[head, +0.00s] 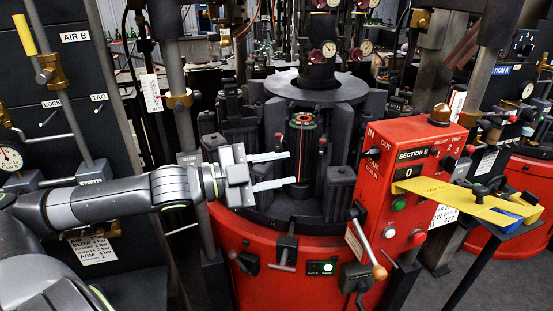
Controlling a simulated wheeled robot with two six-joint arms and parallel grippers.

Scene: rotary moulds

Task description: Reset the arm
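My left arm comes in from the left edge. Its gripper (288,169) is open, with its two pale fingers spread apart and pointing right. Nothing shows between the fingers. They are in front of the dark mould (303,150) with a red-and-green ringed top on the round red machine (250,250). I cannot tell whether the fingertips touch the mould. My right gripper is not in view.
A red control box (410,165) marked "SECTION B" stands to the right, with a yellow bar (465,203) in front of it. A lever with an orange knob (378,271) sticks out below. A panel marked "AIR B" (75,37) stands at left. Dark columns surround the mould.

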